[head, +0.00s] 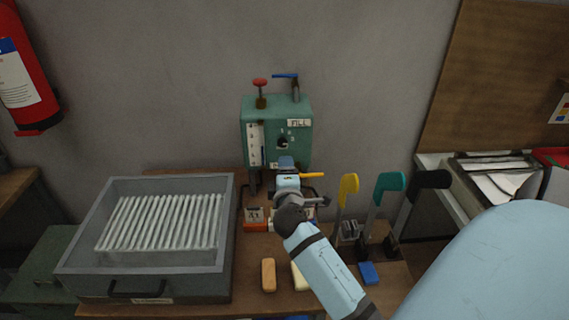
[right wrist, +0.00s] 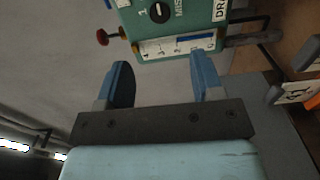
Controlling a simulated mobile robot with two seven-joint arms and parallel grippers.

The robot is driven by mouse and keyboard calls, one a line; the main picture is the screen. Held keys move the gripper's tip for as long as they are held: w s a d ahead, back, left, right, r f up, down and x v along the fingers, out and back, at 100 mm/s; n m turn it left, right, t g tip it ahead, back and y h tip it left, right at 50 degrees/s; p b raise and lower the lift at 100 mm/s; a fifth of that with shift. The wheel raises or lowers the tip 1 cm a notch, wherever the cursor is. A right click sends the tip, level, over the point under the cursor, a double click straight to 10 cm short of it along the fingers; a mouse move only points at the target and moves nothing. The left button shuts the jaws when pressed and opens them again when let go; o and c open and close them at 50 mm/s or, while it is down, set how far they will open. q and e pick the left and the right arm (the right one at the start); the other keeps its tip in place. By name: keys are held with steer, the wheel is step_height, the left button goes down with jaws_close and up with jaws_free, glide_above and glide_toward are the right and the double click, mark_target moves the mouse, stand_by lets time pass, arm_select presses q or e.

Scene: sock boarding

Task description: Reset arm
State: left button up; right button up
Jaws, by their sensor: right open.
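My right gripper (head: 287,164) is raised in front of the lower part of a green control box (head: 261,112) at the back of the bench. In the right wrist view the two blue fingers of the right gripper (right wrist: 163,76) stand wide apart with nothing between them. The green box (right wrist: 170,12), with its dial and white scale strip, lies beyond the fingertips there; I cannot tell the exact gap. The gripper and forearm hide part of the bench below the box. My left gripper is not in view.
A grey tray (head: 68,252) with a ribbed white rack stands at left. Yellow (head: 347,188), teal (head: 387,185) and black (head: 430,180) levers stand right of my forearm. A tan block (head: 268,274) and blue block (head: 368,273) lie at the front. A fire extinguisher (head: 22,75) hangs at upper left.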

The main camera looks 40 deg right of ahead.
steer(key=shift+s+a, duration=0.3)
steer(key=shift+s, duration=0.05)
stand_by(0.3)
steer(key=s+a+f+m+g+y+p, duration=0.1)
steer(key=s+a+f+m+y+p, duration=0.1)
steer(key=s+a+f+y, duration=0.3)
steer(key=s+a+f+m+g+y+p, duration=0.1)
steer(key=s+a+f+y+p, duration=0.3)
steer(key=s+a, duration=0.4)
steer(key=s+a+f+m+y+p, duration=0.3)
steer(key=s+a+f+y, duration=0.2)
steer(key=a, duration=0.6)
steer(key=shift+s+a+f+m+g+y, duration=0.25)
steer(key=shift+s+f+m+g+y, duration=0.15)
steer(key=shift+s, duration=0.5)
